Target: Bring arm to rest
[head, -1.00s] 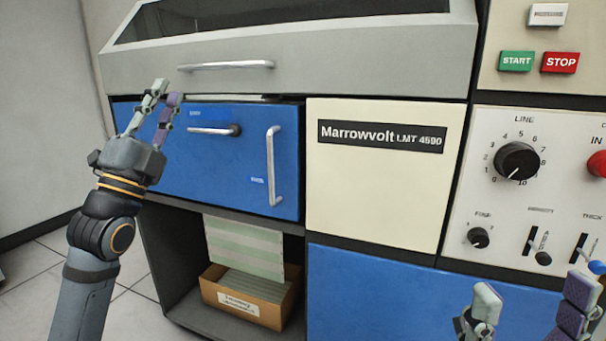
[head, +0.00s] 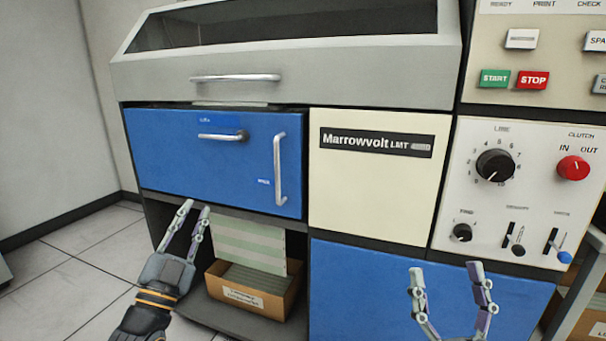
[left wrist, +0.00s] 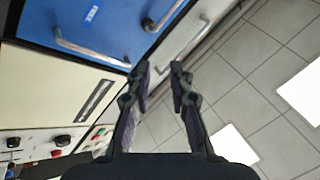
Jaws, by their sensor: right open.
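My left gripper (head: 187,212) is in front of the open shelf, below the blue door (head: 225,165), at the lower left of the head view. Its two fingers are a little apart with nothing between them. In the left wrist view my left gripper (left wrist: 160,72) also shows a gap between the fingertips. My right gripper (head: 445,272) is at the bottom right, open and empty, in front of the lower blue panel (head: 365,290).
A cardboard box (head: 250,290) of cards sits on the shelf, with a green-striped sheet (head: 248,245) above it. The Marrowvolt panel (head: 375,200) and the control panel (head: 500,225) stand to the right. Floor (head: 60,270) at the left is clear.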

